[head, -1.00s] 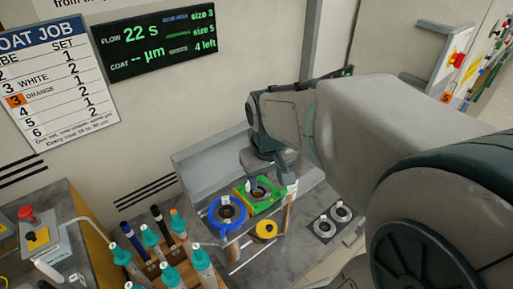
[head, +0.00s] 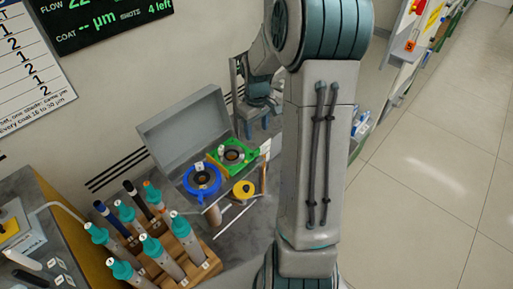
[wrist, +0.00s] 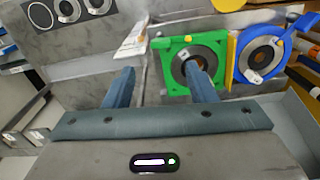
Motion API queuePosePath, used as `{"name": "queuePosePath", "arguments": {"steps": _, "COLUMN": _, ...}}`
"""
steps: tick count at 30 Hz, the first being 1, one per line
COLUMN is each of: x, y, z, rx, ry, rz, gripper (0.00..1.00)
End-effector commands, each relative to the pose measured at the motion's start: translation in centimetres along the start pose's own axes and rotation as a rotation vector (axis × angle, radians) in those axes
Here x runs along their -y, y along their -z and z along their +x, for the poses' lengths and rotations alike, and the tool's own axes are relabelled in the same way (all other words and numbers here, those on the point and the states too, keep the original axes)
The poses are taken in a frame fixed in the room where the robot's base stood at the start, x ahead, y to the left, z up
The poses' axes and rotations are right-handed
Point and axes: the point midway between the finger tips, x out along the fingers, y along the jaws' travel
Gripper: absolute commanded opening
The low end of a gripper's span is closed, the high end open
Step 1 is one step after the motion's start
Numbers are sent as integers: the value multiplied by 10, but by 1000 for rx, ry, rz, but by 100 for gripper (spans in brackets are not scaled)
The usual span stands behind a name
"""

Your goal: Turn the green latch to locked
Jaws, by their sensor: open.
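The green latch (head: 237,147) is a square green frame around a dark ring with a hole, on the grey bench beside a blue ring (head: 202,179). In the wrist view the green latch (wrist: 167,86) is just beyond my right finger, which overlaps its ring and hides part of it. My gripper (head: 257,130) is open and empty, behind and to the right of the latch in the head view. In the wrist view my gripper (wrist: 158,70) has its fingers wide apart. I cannot tell whether a finger touches the latch.
A grey upright panel (head: 185,132) stands behind the fixtures. A yellow round piece (head: 243,189) lies in front. In the wrist view, a dark plate with rings (wrist: 68,10) lies upper left.

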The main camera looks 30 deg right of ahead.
Motion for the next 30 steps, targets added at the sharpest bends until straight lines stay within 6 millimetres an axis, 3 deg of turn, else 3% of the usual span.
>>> {"name": "queuePosePath", "arguments": {"steps": 6, "x": 1, "y": -1, "z": 50, "rx": 3, "ry": 4, "rz": 0, "gripper": 51}}
{"name": "queuePosePath", "arguments": {"steps": 12, "x": 1, "y": -1, "z": 82, "rx": 2, "ry": 3, "rz": 1, "gripper": 51}}
{"name": "queuePosePath", "arguments": {"steps": 18, "x": 1, "y": 0, "z": 95, "rx": 1, "ry": 1, "rz": 1, "gripper": 51}}
{"name": "queuePosePath", "arguments": {"steps": 26, "x": 1, "y": 0, "z": 96, "rx": 0, "ry": 0, "rz": 1, "gripper": 51}}
{"name": "queuePosePath", "arguments": {"steps": 27, "x": 1, "y": 0, "z": 96, "rx": 0, "ry": 0, "rz": 1, "gripper": 48}}
{"name": "queuePosePath", "arguments": {"steps": 30, "x": 1, "y": 0, "z": 96, "rx": 0, "ry": 0, "rz": 1, "gripper": 20}}
